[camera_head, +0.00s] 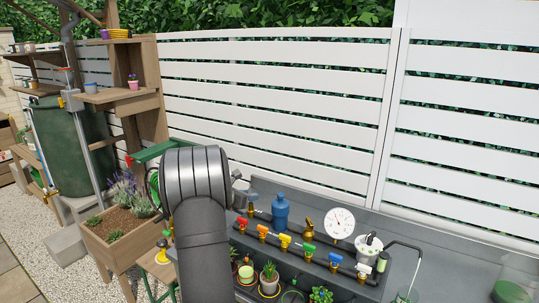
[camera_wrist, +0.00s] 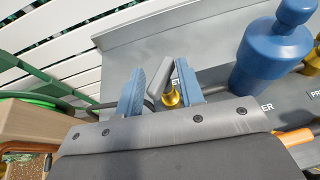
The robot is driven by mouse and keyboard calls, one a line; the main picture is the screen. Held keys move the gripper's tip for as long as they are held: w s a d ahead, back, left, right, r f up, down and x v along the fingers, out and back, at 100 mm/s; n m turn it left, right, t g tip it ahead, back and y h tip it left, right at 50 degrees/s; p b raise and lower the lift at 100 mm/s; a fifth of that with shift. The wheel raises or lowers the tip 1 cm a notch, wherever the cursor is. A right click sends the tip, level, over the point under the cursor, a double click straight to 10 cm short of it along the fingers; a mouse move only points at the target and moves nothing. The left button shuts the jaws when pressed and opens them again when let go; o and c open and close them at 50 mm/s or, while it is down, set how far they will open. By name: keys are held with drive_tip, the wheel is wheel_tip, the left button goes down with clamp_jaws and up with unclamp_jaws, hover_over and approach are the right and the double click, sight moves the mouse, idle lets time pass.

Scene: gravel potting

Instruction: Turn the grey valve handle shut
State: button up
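The grey valve handle (camera_wrist: 160,77) is a flat, slanted lever on a brass valve body (camera_wrist: 172,97), set on a grey panel left of a blue cylinder (camera_wrist: 270,55). In the wrist view my gripper (camera_wrist: 162,78) has its two blue-grey fingers apart, one on each side of the handle. A gap shows on the left side; whether the right finger touches the handle I cannot tell. In the head view my dark arm hides most of the gripper, and the handle is too small to make out clearly. The blue cylinder (camera_head: 281,211) shows there.
Several coloured valves, including a yellow one (camera_head: 285,240), line the pipe to the right, with a round white gauge (camera_head: 340,222) behind. Potted plants (camera_head: 269,278) stand in front. A wooden planter (camera_head: 120,243) and green hose (camera_wrist: 38,100) lie to the left.

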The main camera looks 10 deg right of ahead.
drive_tip(key=shift+s+d+n+t+y, duration=0.15)
drive_tip(key=shift+n+t+y, duration=0.25)
drive_tip(key=shift+n, duration=0.1)
drive_tip(key=v, duration=1.7)
drive_tip(key=w+d+m+g+y, duration=0.2)
drive_tip(key=d+m+g+y, duration=0.2)
drive_tip(key=d+m+g, duration=0.7)
drive_tip(key=w+d+r+m+t+y, duration=0.4)
drive_tip(key=d+r+m+t+y, duration=0.1)
drive_tip(key=r, duration=0.5)
drive_tip(key=shift+w+d+r+m+y, duration=0.35)
drive_tip(key=shift+d+m+y, duration=0.6)
drive_tip(key=shift+y, duration=0.95)
drive_tip(key=shift+a, duration=0.1)
